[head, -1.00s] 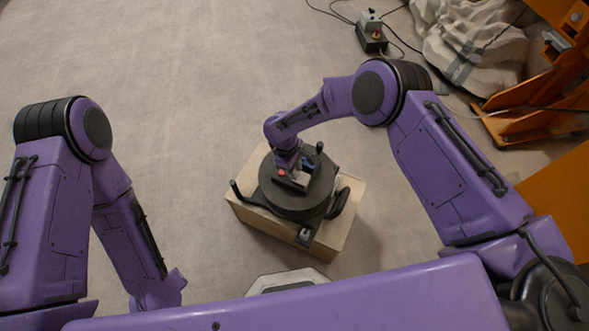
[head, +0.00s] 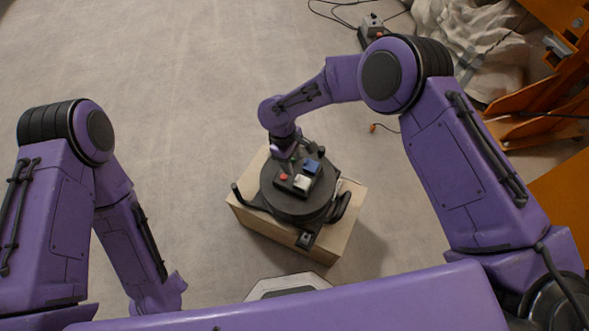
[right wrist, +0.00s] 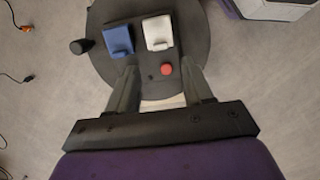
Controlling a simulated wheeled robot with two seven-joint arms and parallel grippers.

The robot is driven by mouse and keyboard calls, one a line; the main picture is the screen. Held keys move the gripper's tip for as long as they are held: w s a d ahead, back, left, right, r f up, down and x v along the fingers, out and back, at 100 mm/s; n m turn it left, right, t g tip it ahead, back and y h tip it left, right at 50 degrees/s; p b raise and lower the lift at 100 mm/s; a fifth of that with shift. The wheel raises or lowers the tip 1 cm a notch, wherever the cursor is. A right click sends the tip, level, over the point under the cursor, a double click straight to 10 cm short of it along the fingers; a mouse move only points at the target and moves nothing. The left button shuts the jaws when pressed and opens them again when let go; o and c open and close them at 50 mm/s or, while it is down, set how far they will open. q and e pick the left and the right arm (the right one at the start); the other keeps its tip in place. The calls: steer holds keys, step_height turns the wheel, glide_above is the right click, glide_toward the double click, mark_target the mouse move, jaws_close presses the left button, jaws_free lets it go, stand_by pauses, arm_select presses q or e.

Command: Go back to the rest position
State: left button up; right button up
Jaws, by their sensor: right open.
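My right gripper (head: 288,157) is over the far left part of a round dark platform (head: 285,207), which stands on a light wooden box. In the right wrist view its two fingers (right wrist: 160,82) are spread with nothing between them. A blue piece (head: 312,167), a white piece (head: 302,183) and a red button (head: 284,177) sit on the platform's top. The right wrist view also shows the blue piece (right wrist: 118,40), the white piece (right wrist: 158,32) and the red button (right wrist: 167,69), ahead of the fingers. My left arm hangs at the left; its gripper is out of view.
The wooden box (head: 335,240) stands on open grey floor. A black handle (head: 340,207) sticks out at the platform's right side. At the upper right are a small control box (head: 371,27) with cables, a pale sack (head: 470,50) and orange frames (head: 530,95).

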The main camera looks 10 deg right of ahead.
steer(key=r, duration=0.3)
steer(key=shift+w+a+r, duration=0.15)
steer(key=shift+a+r, duration=0.1)
